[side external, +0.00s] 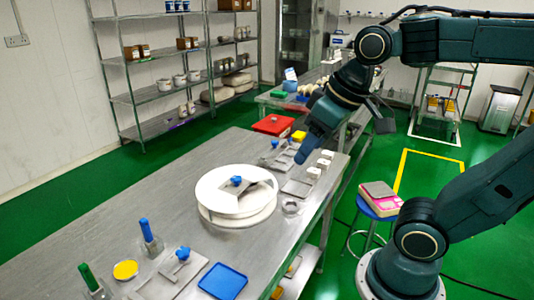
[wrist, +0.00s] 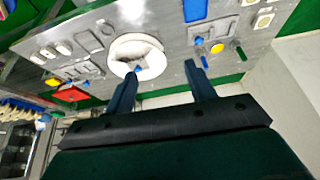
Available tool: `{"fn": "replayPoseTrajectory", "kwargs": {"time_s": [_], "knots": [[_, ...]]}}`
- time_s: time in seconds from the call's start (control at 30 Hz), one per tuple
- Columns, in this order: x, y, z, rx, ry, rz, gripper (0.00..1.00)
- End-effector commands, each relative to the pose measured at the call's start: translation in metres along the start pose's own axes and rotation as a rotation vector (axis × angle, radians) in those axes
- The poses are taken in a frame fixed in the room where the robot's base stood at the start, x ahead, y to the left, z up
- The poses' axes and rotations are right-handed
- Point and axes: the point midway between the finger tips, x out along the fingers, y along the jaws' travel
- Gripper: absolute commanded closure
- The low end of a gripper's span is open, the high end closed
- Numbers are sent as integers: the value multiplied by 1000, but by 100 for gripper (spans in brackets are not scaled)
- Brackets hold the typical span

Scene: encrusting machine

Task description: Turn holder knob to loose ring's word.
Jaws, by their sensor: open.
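A small grey metal ring (side external: 290,207) lies loose on the steel table, just right of the white round unit (side external: 240,214). Any word on it is too small to read. A blue knob (side external: 236,180) sits on the grey bar across that unit. Another blue knob (side external: 183,254) stands on a grey block at the front, and a third (side external: 275,143) is farther back. I cannot tell which is the holder knob or where any points. My gripper (side external: 303,155) hangs above the table's back right part, apart from everything. In the wrist view its jaws (wrist: 162,69) are open and empty.
A red tray (side external: 272,125) and several white blocks are at the back. Bare table lies left of the white unit.

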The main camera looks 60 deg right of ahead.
Motion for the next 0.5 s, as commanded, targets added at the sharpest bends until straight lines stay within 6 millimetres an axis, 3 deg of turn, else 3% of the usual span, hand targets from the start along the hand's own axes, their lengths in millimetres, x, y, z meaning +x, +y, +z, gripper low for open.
{"fn": "replayPoseTrajectory", "kwargs": {"time_s": [0.5], "knots": [[30, 27, -104, 83, -141, 30, 45]]}}
